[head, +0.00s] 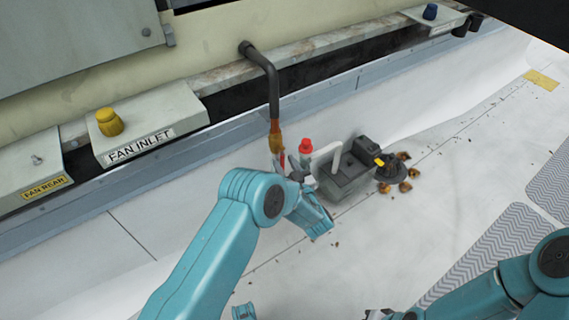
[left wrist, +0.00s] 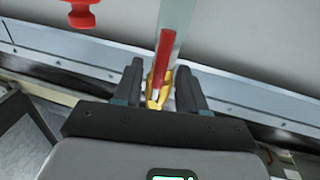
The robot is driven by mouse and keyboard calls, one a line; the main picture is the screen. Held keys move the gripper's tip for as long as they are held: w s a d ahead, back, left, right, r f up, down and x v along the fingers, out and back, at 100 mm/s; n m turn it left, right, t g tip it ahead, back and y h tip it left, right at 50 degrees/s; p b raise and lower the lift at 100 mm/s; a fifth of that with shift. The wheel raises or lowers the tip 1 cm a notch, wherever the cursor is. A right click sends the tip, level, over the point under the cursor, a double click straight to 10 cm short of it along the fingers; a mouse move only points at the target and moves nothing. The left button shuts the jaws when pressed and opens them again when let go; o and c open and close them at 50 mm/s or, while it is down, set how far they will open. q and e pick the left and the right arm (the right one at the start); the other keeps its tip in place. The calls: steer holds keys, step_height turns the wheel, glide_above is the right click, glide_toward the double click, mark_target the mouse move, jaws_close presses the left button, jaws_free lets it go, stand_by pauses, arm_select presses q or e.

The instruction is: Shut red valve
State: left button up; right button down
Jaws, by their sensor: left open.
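The red valve is a brass body (head: 275,143) with a red lever at the lower end of a dark bent pipe (head: 272,85). In the left wrist view its red lever (left wrist: 163,55) stands between my two dark fingers, with the brass body (left wrist: 154,97) nearer the palm. My left gripper (head: 288,167) is open at the valve, and gaps show on both sides of the lever. My own wrist partly hides the fingers in the head view. Of my right arm, only the lower right part shows; its gripper is cut off or unclear at the bottom edge.
A grey device (head: 345,175) with a white handle stands right of the valve. A red knob (head: 305,146) is close by and also shows in the left wrist view (left wrist: 78,14). A yellow knob (head: 109,122) sits on the FAN INLET box (head: 150,115). Brown debris (head: 405,187) lies right.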

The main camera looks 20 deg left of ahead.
arm_select(q)
steer(key=shift+c, duration=0.3)
jaws_close()
arm_select(e)
steer(key=shift+d, duration=0.1)
